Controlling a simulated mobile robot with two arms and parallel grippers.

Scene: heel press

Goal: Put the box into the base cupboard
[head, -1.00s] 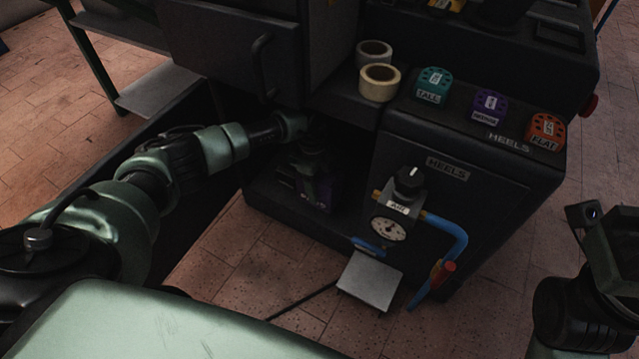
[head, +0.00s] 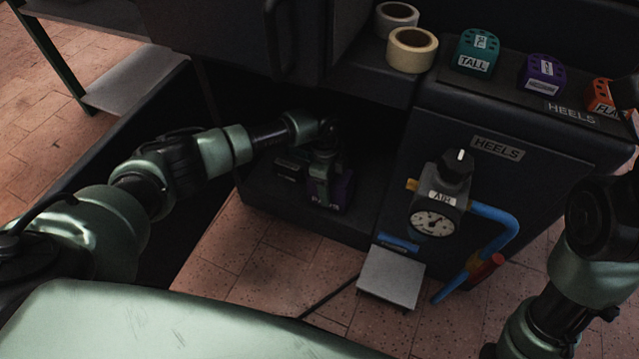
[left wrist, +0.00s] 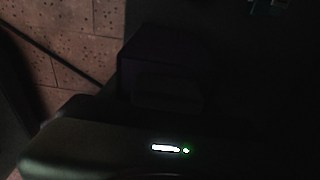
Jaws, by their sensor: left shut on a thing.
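The box (head: 339,194) is dark purple with a pale "PADS" label on its front. It stands upright, or nearly so, on the bottom board of the base cupboard (head: 268,203), near the front edge. My left gripper (head: 325,168) reaches in from the left and is shut on the upper part of the box. In the left wrist view the box (left wrist: 165,62) is a very dark purple block ahead of the gripper; the finger contact is hidden in shadow. My right arm is at the right edge; its fingertips are not visible.
A dark item (head: 287,168) lies in the cupboard left of the box. The air valve with gauge (head: 437,205), blue hose (head: 495,225) and pedal (head: 391,277) are right of the opening. Tape rolls (head: 411,50) and heel blocks (head: 478,52) sit above.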

